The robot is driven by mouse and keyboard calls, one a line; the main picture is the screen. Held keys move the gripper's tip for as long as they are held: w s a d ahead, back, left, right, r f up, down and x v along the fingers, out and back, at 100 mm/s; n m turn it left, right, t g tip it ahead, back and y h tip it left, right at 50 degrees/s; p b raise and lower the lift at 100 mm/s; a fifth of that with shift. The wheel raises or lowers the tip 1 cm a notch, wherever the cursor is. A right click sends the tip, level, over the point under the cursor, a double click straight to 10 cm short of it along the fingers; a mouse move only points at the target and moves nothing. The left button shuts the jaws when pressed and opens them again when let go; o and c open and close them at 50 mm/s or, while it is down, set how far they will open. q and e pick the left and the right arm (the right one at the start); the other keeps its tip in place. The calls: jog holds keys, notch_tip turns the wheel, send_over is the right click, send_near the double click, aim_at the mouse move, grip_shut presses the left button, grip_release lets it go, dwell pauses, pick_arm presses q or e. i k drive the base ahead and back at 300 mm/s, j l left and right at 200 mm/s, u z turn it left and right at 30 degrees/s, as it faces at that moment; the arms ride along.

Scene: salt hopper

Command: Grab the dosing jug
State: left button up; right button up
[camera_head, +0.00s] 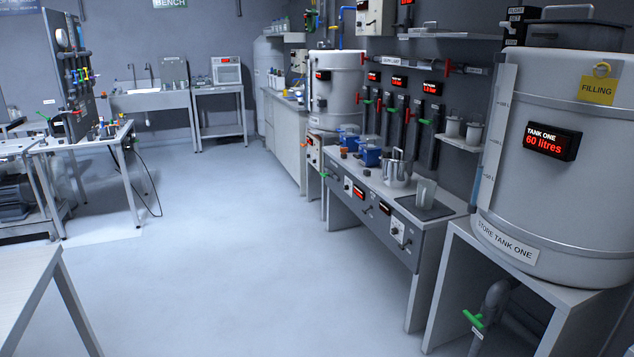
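No label in view names the dosing jug, so I cannot tell for sure which vessel it is. A shiny metal vessel (397,171) with a raised handle stands on the bench to the right of centre. Beside it, a grey, translucent-looking jug or beaker (425,191) stands upright on a dark mat (437,212). Two smaller grey cups, a left cup (452,127) and a right cup (473,132), stand on a wall shelf above. Neither of my grippers is in view.
The bench (455,203) has a front panel with red displays; blue-topped boxes (369,155) stand on it. Store tank one (560,180) stands on a table at right, reading 60 litres. A pale table (25,295) is at lower left. The middle floor (230,240) is clear.

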aim_at(426, 188)
jog(key=i+j, duration=0.1)
jog(key=i, duration=0.6)
jog(key=i+j+u, duration=0.1)
jog(key=i, duration=0.6)
jog(key=i+z, duration=0.5)
jog(key=i, duration=0.3)
jog(key=i+j+z, duration=0.2)
jog(key=i+z, duration=0.25)
jog(key=i, duration=0.35)
jog(key=i+z, duration=0.15)
jog(key=i, duration=0.2)
jog(key=i+j+z, duration=0.15)
jog(key=i, duration=0.15)
